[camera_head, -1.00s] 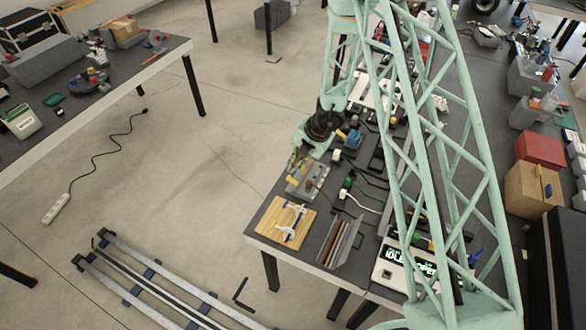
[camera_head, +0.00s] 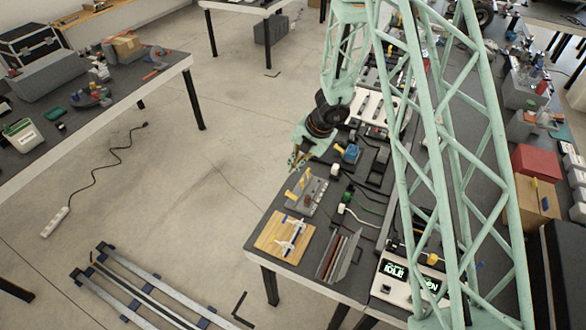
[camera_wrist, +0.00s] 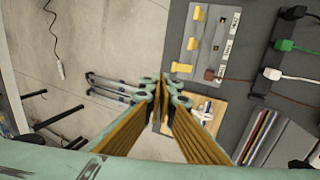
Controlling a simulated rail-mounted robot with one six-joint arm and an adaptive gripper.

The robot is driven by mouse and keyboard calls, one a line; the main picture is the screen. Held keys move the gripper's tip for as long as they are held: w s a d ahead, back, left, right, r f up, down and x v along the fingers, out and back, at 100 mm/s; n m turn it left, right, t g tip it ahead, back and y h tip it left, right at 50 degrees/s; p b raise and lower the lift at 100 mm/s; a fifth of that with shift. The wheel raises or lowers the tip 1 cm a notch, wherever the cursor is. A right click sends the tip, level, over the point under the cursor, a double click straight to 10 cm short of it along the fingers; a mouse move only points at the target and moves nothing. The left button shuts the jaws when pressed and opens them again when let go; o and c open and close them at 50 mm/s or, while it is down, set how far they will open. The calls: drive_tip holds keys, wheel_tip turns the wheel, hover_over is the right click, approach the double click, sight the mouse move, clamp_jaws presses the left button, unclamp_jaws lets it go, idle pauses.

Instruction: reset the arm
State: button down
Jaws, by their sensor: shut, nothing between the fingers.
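My gripper (camera_head: 297,160) is at the end of my green lattice arm, above the left edge of the workbench in the head view. In the wrist view my gripper (camera_wrist: 163,92) has its fingers together with nothing between them. Below it lie a grey panel with yellow parts (camera_head: 316,197) and a wooden board (camera_head: 268,240) with white and blue pieces. The panel (camera_wrist: 203,68) also shows in the wrist view, right of the fingertips, and the board (camera_wrist: 217,105) is partly hidden behind the fingers.
The workbench holds plugs and cables (camera_head: 343,210), a rack of coloured rods (camera_head: 335,258) and a box with a lit display (camera_head: 402,272). Rails (camera_head: 140,290) lie on the floor. A second table (camera_head: 150,75) stands at left, with open floor between.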

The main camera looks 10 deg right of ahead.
drive_tip(key=shift+r, duration=0.1)
idle(0.5)
drive_tip(key=s+a+r+n+y+b, duration=0.1)
drive_tip(key=s+r+n+b, duration=0.15)
drive_tip(key=r+n, duration=0.4)
drive_tip(key=s+a+r+n+b, duration=0.1)
drive_tip(key=r+n+b, duration=0.25)
drive_tip(key=r, duration=0.55)
drive_tip(key=s+r+n+b, duration=0.4)
drive_tip(key=s+r+n, duration=0.7)
drive_tip(key=s, duration=0.1)
drive_tip(key=s+d+n+h+b, duration=0.1)
drive_tip(key=s+d+n+b, duration=0.2)
drive_tip(key=s, duration=0.8)
drive_tip(key=s+d+r+n+t+h+b, duration=0.1)
drive_tip(key=s+d+n+h+b, duration=0.1)
drive_tip(key=s+d+n+b, duration=0.2)
drive_tip(key=s+d+r+n+h+b, duration=0.1)
drive_tip(key=s+d+n+b, duration=0.3)
drive_tip(key=s+d+n, duration=0.4)
drive_tip(key=s+n, duration=0.6)
drive_tip(key=s, duration=0.4)
drive_tip(key=shift+s+r+t+h, duration=0.15)
drive_tip(key=shift+t+h, duration=0.15)
drive_tip(key=shift+t, duration=0.1)
